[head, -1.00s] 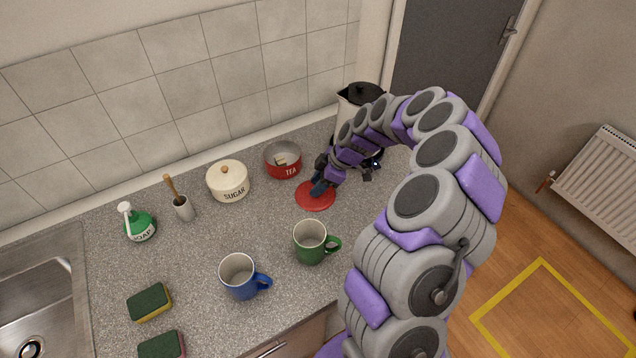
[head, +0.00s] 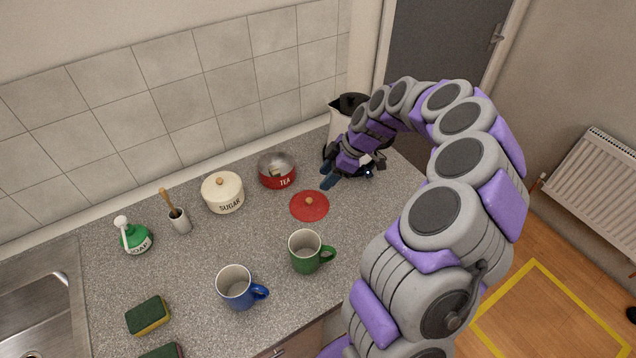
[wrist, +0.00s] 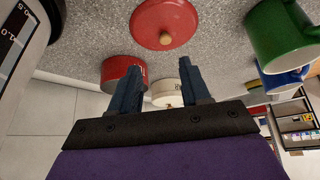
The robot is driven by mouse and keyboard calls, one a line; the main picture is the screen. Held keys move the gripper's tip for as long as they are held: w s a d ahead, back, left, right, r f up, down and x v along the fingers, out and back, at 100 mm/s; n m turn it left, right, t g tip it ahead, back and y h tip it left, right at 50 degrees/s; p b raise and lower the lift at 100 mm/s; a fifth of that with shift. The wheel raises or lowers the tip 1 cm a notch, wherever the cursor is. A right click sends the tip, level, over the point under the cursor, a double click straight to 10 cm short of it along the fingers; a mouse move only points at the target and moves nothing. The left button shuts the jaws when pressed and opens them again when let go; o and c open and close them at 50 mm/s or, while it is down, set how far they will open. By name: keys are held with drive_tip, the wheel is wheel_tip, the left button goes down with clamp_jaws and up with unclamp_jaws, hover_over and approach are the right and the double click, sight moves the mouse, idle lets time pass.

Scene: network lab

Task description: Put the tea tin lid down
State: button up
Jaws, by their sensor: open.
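The red tea tin lid (head: 310,207) lies flat on the grey counter, its wooden knob up. It also shows in the wrist view (wrist: 163,22). The red tea tin (head: 277,172) stands open behind it to the left, with something small and pale inside; in the wrist view the tin (wrist: 122,72) is partly behind a finger. My gripper (head: 328,178) is above and to the right of the lid, apart from it. In the wrist view my gripper (wrist: 160,85) has its two blue fingers spread with nothing between them.
A white sugar jar (head: 222,192) stands left of the tin. A green mug (head: 304,252) and a blue mug (head: 236,288) stand in front. A kettle (head: 345,118) is behind my arm. A soap bottle (head: 135,238) and sponge (head: 148,315) are at the left.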

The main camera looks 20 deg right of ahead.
drive_tip(key=s+a+r+m+g+h, duration=0.2)
drive_tip(key=s+a+r+m, duration=0.2)
drive_tip(key=s+a+r, duration=1)
drive_tip(key=s+d+f+m+g+h, duration=0.1)
drive_tip(key=s+m, duration=0.4)
drive_tip(key=s, duration=0.6)
drive_tip(key=s+d+f+m+g+h, duration=0.1)
drive_tip(key=s+m, duration=0.3)
drive_tip(key=s, duration=0.8)
drive_tip(key=shift+d+f+m+h, duration=0.35)
drive_tip(key=shift+d+m+h, duration=0.05)
drive_tip(key=shift+d+h, duration=0.4)
